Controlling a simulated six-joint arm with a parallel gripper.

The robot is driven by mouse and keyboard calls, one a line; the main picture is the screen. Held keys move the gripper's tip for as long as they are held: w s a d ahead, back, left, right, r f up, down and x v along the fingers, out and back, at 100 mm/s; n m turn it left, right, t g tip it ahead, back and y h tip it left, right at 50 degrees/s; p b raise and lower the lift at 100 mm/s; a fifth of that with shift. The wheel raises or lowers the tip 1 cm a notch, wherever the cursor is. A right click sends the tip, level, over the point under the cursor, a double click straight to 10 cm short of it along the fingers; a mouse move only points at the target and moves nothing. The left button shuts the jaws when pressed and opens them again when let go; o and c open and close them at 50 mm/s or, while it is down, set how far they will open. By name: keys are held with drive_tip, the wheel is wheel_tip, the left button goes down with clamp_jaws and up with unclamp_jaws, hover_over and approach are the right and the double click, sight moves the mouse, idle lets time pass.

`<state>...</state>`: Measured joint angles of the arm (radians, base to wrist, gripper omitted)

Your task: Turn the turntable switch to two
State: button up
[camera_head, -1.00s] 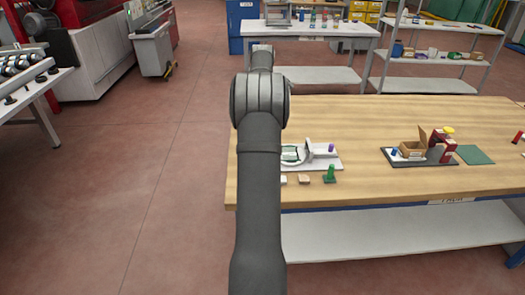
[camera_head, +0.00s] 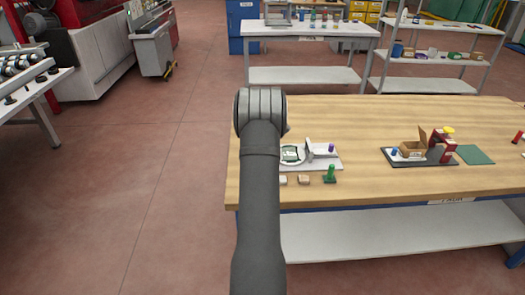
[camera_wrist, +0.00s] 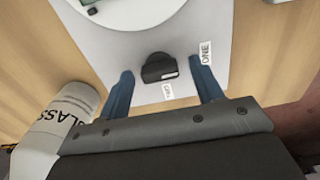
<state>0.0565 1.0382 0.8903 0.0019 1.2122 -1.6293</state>
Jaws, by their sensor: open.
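The black turntable switch (camera_wrist: 158,66) sits on a light grey base plate (camera_wrist: 95,50) in the wrist view. A small pale mark shows on its lower right edge. A label reading ONE (camera_wrist: 206,52) is to its right; a smaller label (camera_wrist: 168,92) just below it is too small to read surely. My gripper (camera_wrist: 163,78) is open, with one blue finger on each side of the switch and gaps between. The white turntable disc (camera_wrist: 140,20) is at the top; it also shows in the head view (camera_head: 290,162), where my arm hides my gripper and the switch.
A white bottle marked GLASS (camera_wrist: 62,125) stands close to my left finger in the wrist view. In the head view a green figure-like piece (camera_head: 330,174) and small blocks (camera_head: 304,180) lie in front of the turntable. A device with a cardboard box (camera_head: 412,150) is farther right.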

drive_tip(key=shift+c, duration=0.4)
drive_tip(key=c, duration=0.9)
drive_tip(key=shift+m, duration=0.3)
drive_tip(key=m, duration=0.3)
drive_tip(key=shift+m, duration=0.3)
drive_tip(key=m, duration=0.4)
drive_tip(key=shift+m, duration=0.3)
drive_tip(key=m, duration=0.4)
drive_tip(key=shift+m, duration=2.5)
